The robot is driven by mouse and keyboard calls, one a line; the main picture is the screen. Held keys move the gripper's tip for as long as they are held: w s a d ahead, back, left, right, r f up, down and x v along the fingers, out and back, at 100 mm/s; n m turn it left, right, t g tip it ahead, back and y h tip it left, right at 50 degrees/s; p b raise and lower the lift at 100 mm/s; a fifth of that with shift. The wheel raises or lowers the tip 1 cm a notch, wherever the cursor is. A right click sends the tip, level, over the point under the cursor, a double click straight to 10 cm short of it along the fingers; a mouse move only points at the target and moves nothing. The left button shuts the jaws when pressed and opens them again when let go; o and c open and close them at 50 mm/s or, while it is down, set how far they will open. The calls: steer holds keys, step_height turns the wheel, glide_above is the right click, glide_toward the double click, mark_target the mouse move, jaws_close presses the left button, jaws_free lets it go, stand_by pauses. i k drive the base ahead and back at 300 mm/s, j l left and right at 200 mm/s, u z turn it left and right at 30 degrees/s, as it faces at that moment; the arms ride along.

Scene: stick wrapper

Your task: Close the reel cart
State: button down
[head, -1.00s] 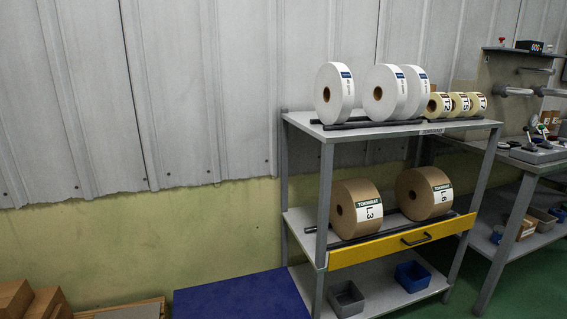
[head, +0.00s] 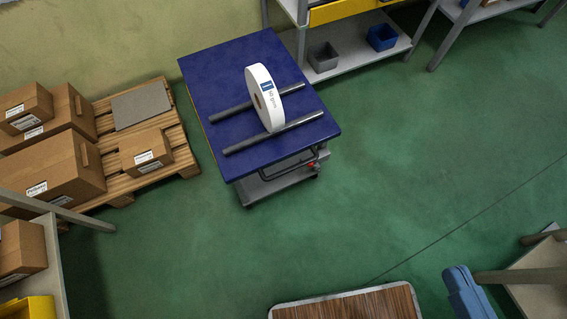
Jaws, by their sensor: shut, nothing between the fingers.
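A cart with a blue top (head: 215,75) stands on the green floor near the wall, in the upper middle of the head view. Two dark parallel rails (head: 262,137) lie across its top, and a white reel (head: 263,97) stands upright on them. A lower grey shelf (head: 280,181) shows under the front edge. A dark handle bar (head: 283,166) with a small red part (head: 312,165) is at the front right. I cannot tell a door or latch on the cart. My gripper is not in view.
A pallet (head: 186,155) with cardboard boxes (head: 60,175) stands left of the cart. A grey rack with a yellow drawer front (head: 335,10) and bins stands behind. A wood-topped surface (head: 350,306) is at the bottom edge. Open green floor (head: 400,170) lies right of the cart.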

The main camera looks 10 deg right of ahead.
mark_target(260, 163)
steer(key=k+j, duration=0.4)
steer(key=k, duration=0.15)
steer(key=i+j+z, duration=0.4)
steer(key=j, duration=0.35)
steer(key=i+j+z, duration=0.15)
steer(key=j, duration=0.25)
steer(key=i, duration=0.05)
